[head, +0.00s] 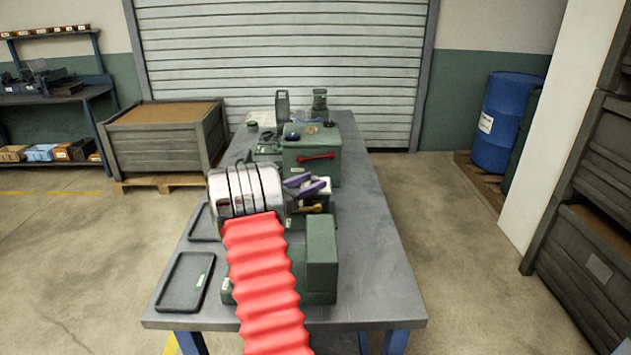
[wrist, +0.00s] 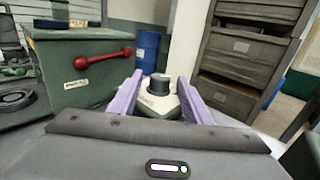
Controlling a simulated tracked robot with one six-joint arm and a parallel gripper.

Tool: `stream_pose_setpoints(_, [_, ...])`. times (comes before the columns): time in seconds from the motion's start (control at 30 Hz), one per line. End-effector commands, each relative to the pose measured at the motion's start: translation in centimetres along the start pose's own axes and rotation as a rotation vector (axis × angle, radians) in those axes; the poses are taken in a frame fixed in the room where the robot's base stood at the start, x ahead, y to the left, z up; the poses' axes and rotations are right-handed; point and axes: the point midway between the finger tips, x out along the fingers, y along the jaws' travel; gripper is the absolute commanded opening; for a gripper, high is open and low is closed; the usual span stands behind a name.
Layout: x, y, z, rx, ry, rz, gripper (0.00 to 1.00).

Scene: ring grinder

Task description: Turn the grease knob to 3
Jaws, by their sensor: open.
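A dark round knob (wrist: 160,84), which looks like the grease knob, stands on a pale plate on a small green housing in the wrist view. My gripper (wrist: 160,79) has its two purple fingers open, one to each side of the knob, with a visible gap on both sides. I cannot tell how deep the knob sits between the fingertips. No number or pointer on the knob is readable. In the head view my gripper (head: 307,187) is above the middle of the bench, and the knob cannot be made out there.
A green box with a red lever (head: 316,156) stands just behind my gripper; the lever also shows in the wrist view (wrist: 103,55). A brass-coloured handle (head: 312,208) is close below my gripper. The grey bench (head: 375,260) is clear along its right side. A black tray (head: 185,282) lies front left.

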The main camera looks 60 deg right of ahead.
Motion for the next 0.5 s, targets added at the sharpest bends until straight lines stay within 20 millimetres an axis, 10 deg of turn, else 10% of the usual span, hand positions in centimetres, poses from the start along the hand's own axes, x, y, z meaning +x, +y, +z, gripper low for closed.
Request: stream_pose_setpoints(0.5, [2.1,0.0,0.0,0.000,0.000,0.000,0.44])
